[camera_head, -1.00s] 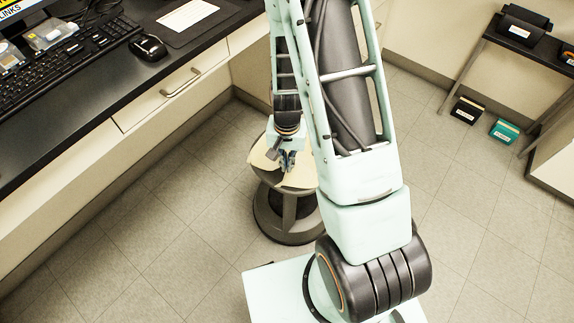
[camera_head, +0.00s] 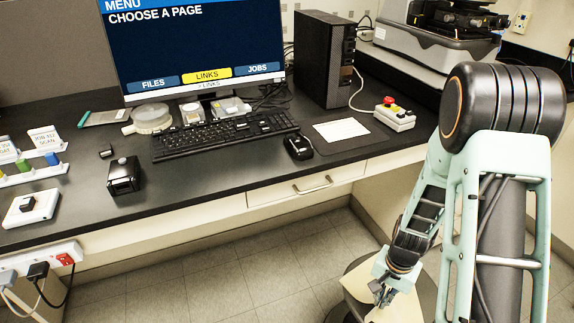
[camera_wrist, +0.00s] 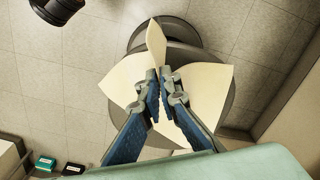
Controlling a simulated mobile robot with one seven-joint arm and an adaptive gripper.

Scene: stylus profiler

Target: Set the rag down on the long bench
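The rag is a pale yellow cloth (camera_wrist: 207,84); it also shows in the head view (camera_head: 402,308), partly hidden by my arm. My gripper (camera_wrist: 159,78) is shut on the rag, with a fold standing up between its blue fingers and the sides spread out. In the head view my gripper (camera_head: 382,292) is at the lower right, below the bench top and in front of it. The long bench (camera_head: 225,182) has a black top and runs across the head view.
A round grey stool (camera_wrist: 190,27) is beneath the rag; I cannot tell whether they touch. The bench holds a monitor (camera_head: 200,45), keyboard (camera_head: 225,135), mouse (camera_head: 298,147), black box (camera_head: 123,176) and white card (camera_head: 341,130). Its front strip between black box and mouse is bare.

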